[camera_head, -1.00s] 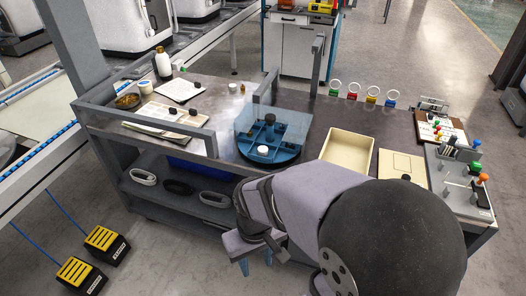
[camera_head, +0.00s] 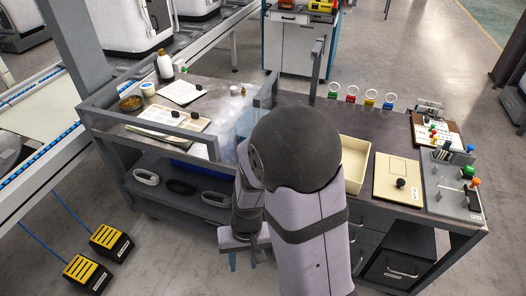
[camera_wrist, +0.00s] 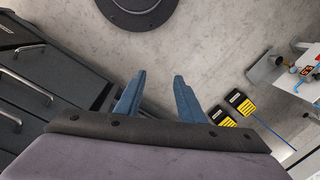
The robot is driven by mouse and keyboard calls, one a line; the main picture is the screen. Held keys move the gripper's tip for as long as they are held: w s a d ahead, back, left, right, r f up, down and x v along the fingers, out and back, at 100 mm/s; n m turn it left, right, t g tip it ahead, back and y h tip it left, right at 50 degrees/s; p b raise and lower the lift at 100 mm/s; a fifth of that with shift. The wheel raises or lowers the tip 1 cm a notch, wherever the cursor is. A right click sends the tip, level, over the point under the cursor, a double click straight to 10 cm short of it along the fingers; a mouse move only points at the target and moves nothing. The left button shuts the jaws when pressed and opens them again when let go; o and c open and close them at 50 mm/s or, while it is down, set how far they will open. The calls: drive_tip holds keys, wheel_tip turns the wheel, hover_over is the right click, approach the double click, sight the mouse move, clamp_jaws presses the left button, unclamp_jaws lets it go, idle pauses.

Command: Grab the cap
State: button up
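My gripper (camera_head: 246,258) hangs low in front of the bench, off its front edge. In the wrist view its two blue fingers (camera_wrist: 159,80) are apart, with only floor between them. A blue compartment tray (camera_head: 243,121) stands mid-bench; my arm covers most of it, including the white round piece seen in it earlier. I cannot tell whether that piece is the cap. A white bottle (camera_head: 165,66) stands at the back left, with a small green piece (camera_head: 183,69) beside it. No cap shows clearly in the wrist view.
White haze (camera_head: 225,135) hangs over the bench beside the blue tray. A cream bin (camera_head: 354,165), a flat cream panel (camera_head: 397,178) and a grey switch panel (camera_head: 450,190) are on the right. Grey rails edge the left side. Yellow-black pedals (camera_head: 88,273) lie on the floor.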

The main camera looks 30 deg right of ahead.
drive_tip(key=w+d+r+m+t+h, duration=0.2)
drive_tip(key=w+d+t, duration=0.1)
drive_tip(key=w, duration=0.5)
drive_tip(key=w+d+r+m+t+h, duration=0.1)
drive_tip(key=w+d+t, duration=0.3)
drive_tip(key=w, duration=0.4)
drive_tip(key=w+d+r+m+t+h, duration=0.1)
drive_tip(key=w+d+r+t+h, duration=0.3)
drive_tip(key=d+r, duration=0.45)
drive_tip(key=shift+g+h, duration=0.3)
drive_tip(key=shift+h, duration=0.2)
drive_tip(key=shift+w+a+r+x, duration=0.1)
drive_tip(key=shift+w+r+x, duration=0.05)
drive_tip(key=shift+x, duration=1.1)
drive_tip(key=shift+w+a+r+x, duration=0.1)
drive_tip(key=shift+w+a+x, duration=0.1)
drive_tip(key=shift+x, duration=1.05)
drive_tip(key=shift+w+a+r+x, duration=0.1)
drive_tip(key=shift+w+r+x, duration=0.05)
drive_tip(key=shift+x, duration=1.05)
drive_tip(key=c, duration=0.8)
